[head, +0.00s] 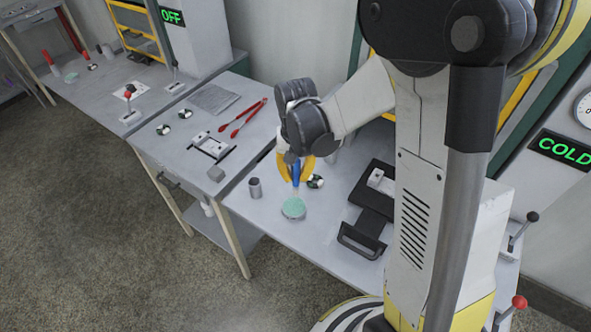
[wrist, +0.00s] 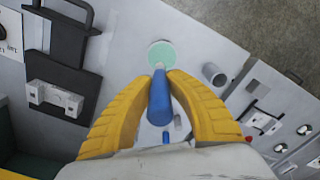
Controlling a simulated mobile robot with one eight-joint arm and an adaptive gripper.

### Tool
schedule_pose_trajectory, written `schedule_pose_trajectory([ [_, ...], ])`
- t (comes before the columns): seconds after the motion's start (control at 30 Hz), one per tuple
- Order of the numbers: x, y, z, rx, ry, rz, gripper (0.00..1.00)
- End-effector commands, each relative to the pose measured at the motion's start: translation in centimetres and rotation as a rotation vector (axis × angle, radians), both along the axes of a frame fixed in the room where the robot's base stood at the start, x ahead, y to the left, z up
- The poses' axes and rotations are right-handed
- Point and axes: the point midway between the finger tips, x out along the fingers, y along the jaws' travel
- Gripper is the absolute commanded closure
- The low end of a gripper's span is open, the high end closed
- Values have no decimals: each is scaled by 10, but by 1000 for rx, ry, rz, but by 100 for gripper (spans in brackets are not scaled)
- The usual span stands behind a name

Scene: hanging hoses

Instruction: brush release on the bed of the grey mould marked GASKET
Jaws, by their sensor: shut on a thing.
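My gripper (head: 297,168) is shut on the blue handle of a brush (head: 296,177), also seen in the wrist view (wrist: 160,98). The brush points down at a round dish with a pale green surface (head: 293,208), also in the wrist view (wrist: 161,54). I cannot tell whether its tip touches the dish. A grey mould block (head: 380,182) sits on a black handled plate to the right, and shows at left in the wrist view (wrist: 55,98). Another grey block (head: 210,146) lies on the left table. No GASKET mark is readable on either.
A small grey cup (head: 255,188) stands left of the dish. A black-and-white round part (head: 316,181) lies behind it. Red tongs (head: 243,118) and a grey mat (head: 213,98) lie on the left table. A panel reading COLD (head: 565,149) is at right.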

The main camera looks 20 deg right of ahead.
Motion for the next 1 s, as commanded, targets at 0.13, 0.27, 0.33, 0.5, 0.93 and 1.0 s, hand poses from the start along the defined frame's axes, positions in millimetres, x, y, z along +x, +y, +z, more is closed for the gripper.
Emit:
schedule_pose_trajectory([
  [0.13, 0, 0, -11, 0, 0, 0, 100],
  [0.27, 0, 0, -24, 0, 0, 0, 100],
  [0.33, 0, 0, -33, 0, 0, 0, 100],
  [0.5, 0, 0, -51, 0, 0, 0, 100],
  [0.93, 0, 0, -59, 0, 0, 0, 100],
  [1.0, 0, 0, -59, 0, 0, 0, 100],
])
